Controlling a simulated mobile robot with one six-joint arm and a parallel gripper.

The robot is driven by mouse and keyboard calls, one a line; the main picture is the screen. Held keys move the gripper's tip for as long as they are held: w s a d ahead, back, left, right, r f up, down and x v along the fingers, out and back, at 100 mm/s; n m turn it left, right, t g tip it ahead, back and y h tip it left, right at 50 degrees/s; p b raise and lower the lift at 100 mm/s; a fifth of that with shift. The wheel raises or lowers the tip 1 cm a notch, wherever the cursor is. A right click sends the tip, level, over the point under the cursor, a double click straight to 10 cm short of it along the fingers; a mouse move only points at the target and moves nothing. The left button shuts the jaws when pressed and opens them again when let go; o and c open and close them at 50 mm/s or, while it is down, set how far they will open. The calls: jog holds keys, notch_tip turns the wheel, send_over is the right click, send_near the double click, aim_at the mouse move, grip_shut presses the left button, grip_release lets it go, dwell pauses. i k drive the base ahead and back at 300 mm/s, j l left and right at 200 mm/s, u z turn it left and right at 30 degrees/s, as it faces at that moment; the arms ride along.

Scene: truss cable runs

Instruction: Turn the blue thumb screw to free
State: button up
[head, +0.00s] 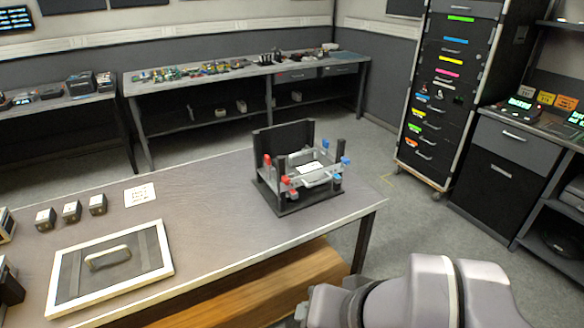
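A black fixture (288,207) with an upright back panel stands near the right end of the workbench. A clear plate assembly with a white label (311,168) and a light handle (321,179) sits in it. Small blue parts that look like thumb screws show on its right side: one at the right post (346,160), one lower at the front right (336,177), and one farther back (325,143). Red ones (267,160) show on its left side. Their turned positions are too small to tell. My gripper is out of view; only links of my arm show at the bottom right.
A white-framed panel with a handle (68,297) lies at the bench's front left. Small dark blocks (72,211) and a printed white card (139,194) lie behind it. The bench surface (205,215) between these and the fixture is clear. A black cabinet (440,95) stands behind right.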

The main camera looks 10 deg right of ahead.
aim_at(344, 159)
jog(key=i+l, duration=0.1)
jog(key=i, duration=0.4)
jog(key=i+l, duration=0.1)
jog(key=i, duration=0.4)
jog(key=l+z, duration=0.05)
